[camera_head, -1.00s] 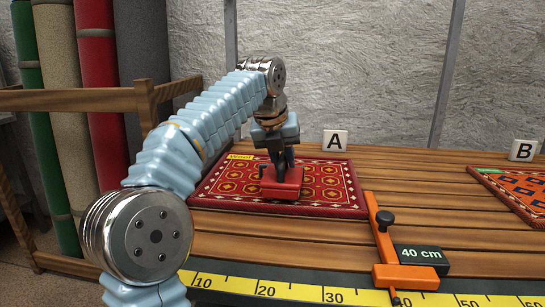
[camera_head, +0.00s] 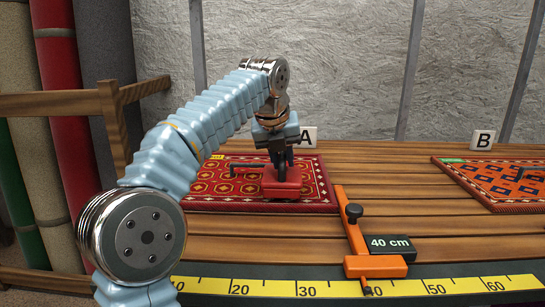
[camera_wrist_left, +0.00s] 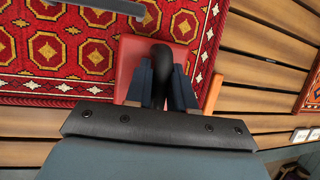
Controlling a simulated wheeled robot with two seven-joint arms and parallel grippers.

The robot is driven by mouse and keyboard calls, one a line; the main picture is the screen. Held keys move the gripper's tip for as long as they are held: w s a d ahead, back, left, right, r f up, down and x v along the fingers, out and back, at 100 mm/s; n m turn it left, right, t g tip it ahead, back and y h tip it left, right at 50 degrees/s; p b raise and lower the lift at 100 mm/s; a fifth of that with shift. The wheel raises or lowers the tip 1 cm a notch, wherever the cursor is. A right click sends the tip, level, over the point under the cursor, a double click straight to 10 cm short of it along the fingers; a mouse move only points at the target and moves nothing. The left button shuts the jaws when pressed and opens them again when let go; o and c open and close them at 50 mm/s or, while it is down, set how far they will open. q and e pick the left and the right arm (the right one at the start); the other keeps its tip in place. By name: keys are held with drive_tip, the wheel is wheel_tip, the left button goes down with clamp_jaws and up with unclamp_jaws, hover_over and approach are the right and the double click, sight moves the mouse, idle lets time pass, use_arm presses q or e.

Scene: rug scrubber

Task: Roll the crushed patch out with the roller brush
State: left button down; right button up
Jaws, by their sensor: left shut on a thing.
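My left gripper (camera_head: 281,158) is shut on the dark handle (camera_wrist_left: 161,62) of a red-bodied tool (camera_head: 281,185), which I take to be the roller brush. The tool is at the right part of the red patterned rug (camera_head: 215,187), by station A. I cannot tell whether its underside touches the pile. In the left wrist view, the fingers close around the handle above the red body (camera_wrist_left: 128,55). A thin dark bar (camera_head: 246,167) shows over the rug, left of the tool. I cannot make out the crushed patch. My right gripper is not in view.
An orange slider with a 40 cm tag (camera_head: 391,243) stands right of the rug, close to its edge. A yellow ruler (camera_head: 330,288) runs along the front. Another orange rug (camera_head: 500,185) lies by sign B (camera_head: 483,140). Bare planks lie between.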

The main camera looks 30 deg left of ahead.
sight(289, 171)
use_arm(q)
drive_tip(key=shift+w+d, duration=0.45)
drive_tip(key=shift+d, duration=0.25)
wheel_tip(289, 171, up, 5)
drive_tip(key=shift+w+a+f, duration=0.1)
drive_tip(key=shift+r, duration=0.6)
